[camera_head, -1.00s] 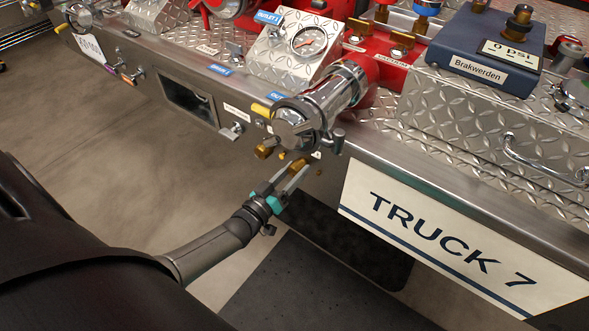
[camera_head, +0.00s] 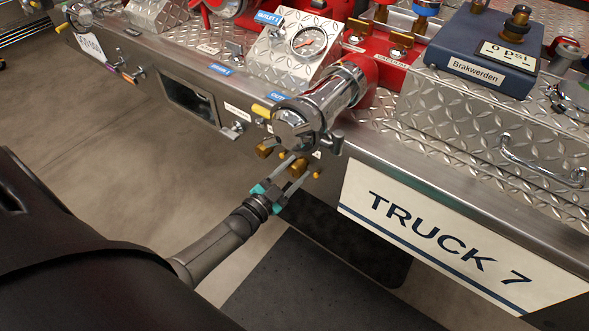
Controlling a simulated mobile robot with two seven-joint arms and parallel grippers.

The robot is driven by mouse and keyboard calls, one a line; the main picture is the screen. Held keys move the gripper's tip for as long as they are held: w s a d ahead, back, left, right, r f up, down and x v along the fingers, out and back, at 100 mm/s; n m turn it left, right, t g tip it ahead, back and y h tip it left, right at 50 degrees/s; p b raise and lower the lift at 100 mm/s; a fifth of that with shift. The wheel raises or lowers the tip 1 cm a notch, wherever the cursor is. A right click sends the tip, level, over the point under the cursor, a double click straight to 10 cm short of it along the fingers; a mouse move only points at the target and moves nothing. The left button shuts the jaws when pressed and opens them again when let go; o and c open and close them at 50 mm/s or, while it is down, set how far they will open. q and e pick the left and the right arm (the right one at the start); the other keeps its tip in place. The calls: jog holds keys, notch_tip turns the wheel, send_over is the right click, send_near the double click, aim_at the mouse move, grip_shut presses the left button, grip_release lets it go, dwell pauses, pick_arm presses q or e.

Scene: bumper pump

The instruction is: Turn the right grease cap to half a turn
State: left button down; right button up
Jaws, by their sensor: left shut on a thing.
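The right grease cap (camera_head: 299,165) is a brass knob low on the front of the steel bumper, under the chrome outlet. My left gripper (camera_head: 297,171) reaches up to it from below left, with one finger on each side of it. The fingers are shut on this cap and partly cover it. Another brass cap (camera_head: 265,150) sits to its left, clear of the fingers. Small brass fittings show beside the held cap. No mark on the held cap is clear enough to read its angle. My right gripper is not in view.
The chrome outlet (camera_head: 299,122) juts out just above the gripper. A T-shaped handle (camera_head: 331,144) hangs to its right. The white TRUCK 7 plate (camera_head: 440,240) covers the bumper face further right. The floor in front of the bumper is open.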

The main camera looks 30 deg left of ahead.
pick_arm(q)
jog(key=shift+m, duration=1.3)
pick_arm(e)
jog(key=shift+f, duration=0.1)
pick_arm(q)
jog(key=shift+c, duration=1.4)
grip_release()
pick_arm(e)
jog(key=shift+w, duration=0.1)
pick_arm(q)
jog(key=shift+s, duration=0.1)
jog(key=shift+s, duration=0.2)
jog(key=s, duration=0.2)
jog(key=s+p, duration=0.1)
jog(key=s, duration=0.1)
jog(key=s+p, duration=0.1)
jog(key=s, duration=0.1)
jog(key=shift+a, duration=0.35)
jog(key=p, duration=0.2)
send_near(292, 173)
jog(key=s, duration=0.4)
jog(key=shift+s+a, duration=0.15)
jog(key=shift+a, duration=0.05)
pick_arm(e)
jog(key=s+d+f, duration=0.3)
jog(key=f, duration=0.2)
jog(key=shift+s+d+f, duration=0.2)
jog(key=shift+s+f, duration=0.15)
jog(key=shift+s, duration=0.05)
